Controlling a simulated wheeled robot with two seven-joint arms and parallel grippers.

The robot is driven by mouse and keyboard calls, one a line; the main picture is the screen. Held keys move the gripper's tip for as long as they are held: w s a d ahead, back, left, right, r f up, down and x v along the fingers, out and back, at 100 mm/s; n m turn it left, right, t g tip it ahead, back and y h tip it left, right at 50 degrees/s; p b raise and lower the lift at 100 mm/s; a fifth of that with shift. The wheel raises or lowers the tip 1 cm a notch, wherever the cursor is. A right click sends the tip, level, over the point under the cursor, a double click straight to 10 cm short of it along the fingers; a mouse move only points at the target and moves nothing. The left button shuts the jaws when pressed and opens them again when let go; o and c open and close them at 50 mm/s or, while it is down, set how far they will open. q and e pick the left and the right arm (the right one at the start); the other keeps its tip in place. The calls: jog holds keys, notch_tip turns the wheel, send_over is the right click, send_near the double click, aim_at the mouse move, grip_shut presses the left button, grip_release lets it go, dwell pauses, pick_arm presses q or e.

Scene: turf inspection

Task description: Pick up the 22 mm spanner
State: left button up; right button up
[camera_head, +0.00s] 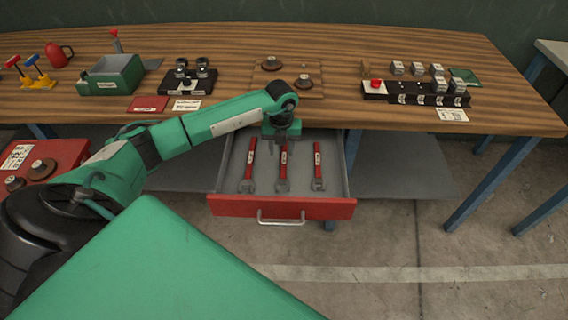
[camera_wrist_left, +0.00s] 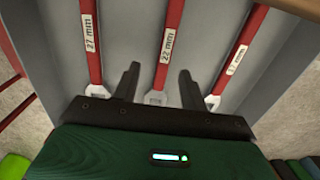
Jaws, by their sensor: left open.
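The 22 mm spanner (camera_wrist_left: 168,40) is the middle of three red-handled spanners lying in the open drawer. Its printed label is readable in the left wrist view, and its grey jaw end shows between my fingers. In the head view this middle spanner (camera_head: 283,172) lies lengthwise, jaw end toward the drawer front, its far end partly hidden by my gripper. My left gripper (camera_head: 282,146) hangs over the drawer's far part, pointing down. In the left wrist view its open, empty fingers (camera_wrist_left: 159,70) straddle the line of the 22 mm spanner. My right gripper is not in view.
A 27 mm spanner (camera_wrist_left: 89,40) and another spanner (camera_wrist_left: 240,48) lie on either side. The red-fronted drawer (camera_head: 234,207) has grey side walls. The wooden bench (camera_head: 335,112) above holds a green box (camera_head: 113,76) and black fixtures (camera_head: 417,92).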

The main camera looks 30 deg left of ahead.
aim_at(284, 163)
pick_arm(q)
jog(key=shift+d+f+p, duration=0.2)
jog(key=shift+f, duration=0.35)
jog(key=shift+d+f+p, duration=0.15)
jog(key=shift+f+p, duration=0.05)
jog(key=shift+f, duration=0.35)
notch_tip(284, 163, down, 2)
jog(key=shift+f, duration=0.45)
jog(key=c, duration=0.8)
grip_shut()
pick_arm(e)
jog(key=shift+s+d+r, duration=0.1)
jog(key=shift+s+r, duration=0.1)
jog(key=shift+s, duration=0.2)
